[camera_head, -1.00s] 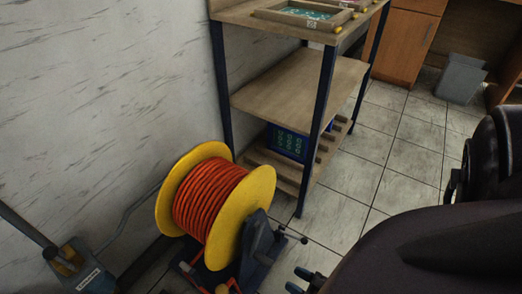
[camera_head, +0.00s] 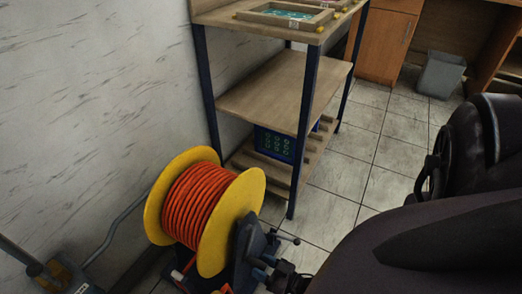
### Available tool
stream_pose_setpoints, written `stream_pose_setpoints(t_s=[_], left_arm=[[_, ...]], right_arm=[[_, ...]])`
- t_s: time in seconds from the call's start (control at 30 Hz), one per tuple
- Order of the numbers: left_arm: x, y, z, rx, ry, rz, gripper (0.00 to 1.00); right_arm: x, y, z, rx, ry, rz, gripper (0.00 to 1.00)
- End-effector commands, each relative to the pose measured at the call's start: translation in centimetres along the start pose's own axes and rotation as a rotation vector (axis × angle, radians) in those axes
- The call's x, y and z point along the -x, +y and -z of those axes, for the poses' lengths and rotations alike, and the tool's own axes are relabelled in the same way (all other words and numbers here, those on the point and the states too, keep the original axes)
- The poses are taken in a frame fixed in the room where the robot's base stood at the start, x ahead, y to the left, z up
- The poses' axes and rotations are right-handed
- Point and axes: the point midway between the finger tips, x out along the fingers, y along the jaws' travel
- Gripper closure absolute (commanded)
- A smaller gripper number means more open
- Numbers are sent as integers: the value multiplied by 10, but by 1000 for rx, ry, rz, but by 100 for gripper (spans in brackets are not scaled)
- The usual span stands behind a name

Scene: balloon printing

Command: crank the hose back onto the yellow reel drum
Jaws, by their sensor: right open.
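The yellow reel drum (camera_head: 243,215) stands on the floor at lower centre, with orange-red hose (camera_head: 200,203) wound in many turns between its two flanges. A dark blue-grey stand (camera_head: 246,255) holds the drum's right side. A small crank handle (camera_head: 286,237) with a dark knob sticks out to the right of the stand. My right gripper (camera_head: 262,269) is open, at the bottom of the view beside the stand and just below the crank. It looks apart from the knob; its fingers are small and partly cut off by my arm. My left gripper is not in view.
A wooden shelf rack (camera_head: 280,90) with dark blue legs stands behind the reel, with a blue crate (camera_head: 275,144) on its lowest shelf. A grey bin (camera_head: 440,75) stands at back right. Tiled floor right of the rack is clear.

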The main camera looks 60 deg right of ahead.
Motion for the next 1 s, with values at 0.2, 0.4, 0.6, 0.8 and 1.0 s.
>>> stream_pose_setpoints(t_s=[0.2, 0.4, 0.6, 0.8, 1.0], left_arm=[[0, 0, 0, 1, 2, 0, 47], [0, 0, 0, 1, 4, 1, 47], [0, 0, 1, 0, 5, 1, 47], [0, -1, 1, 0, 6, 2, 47], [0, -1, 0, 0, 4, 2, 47]], right_arm=[[-6, 0, 0, 0, 0, 0, 47], [-6, 0, 0, 0, 0, 0, 50], [-6, 0, 0, 0, 0, 0, 81], [-6, 0, 0, 0, 0, 0, 100], [-5, -1, -2, 16, 0, -1, 100]])
